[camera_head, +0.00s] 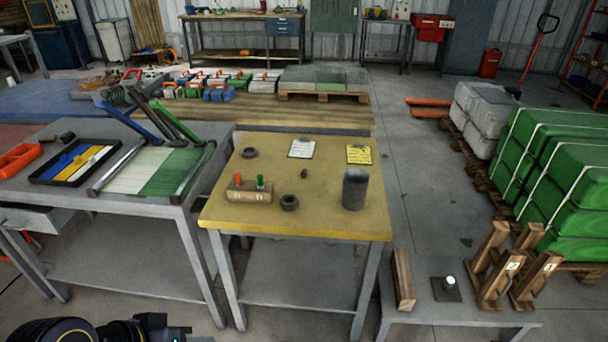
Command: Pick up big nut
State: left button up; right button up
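A dark nut with a hole (289,202) lies flat near the front middle of the yellow-topped table (325,222). A second dark ring-shaped piece (249,152) lies near the table's back left; I cannot tell for sure whether it is a nut or a ring. The front piece looks slightly larger and thicker. Black parts of my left arm show at the bottom left edge, well short of the table, and its fingertips cannot be made out. My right gripper is not in view. Nothing touches either piece.
On the yellow table stand a dark cylinder (355,189), a wooden block with red and green pegs (249,192), a small dark piece (304,173), a white sheet (301,148) and a yellow sheet (359,154). A grey table (60,208) adjoins left; a low bench (425,313) stands right.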

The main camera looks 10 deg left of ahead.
aim_at(288, 203)
jog(key=i+j, duration=1.35)
jog(key=l+z, duration=0.05)
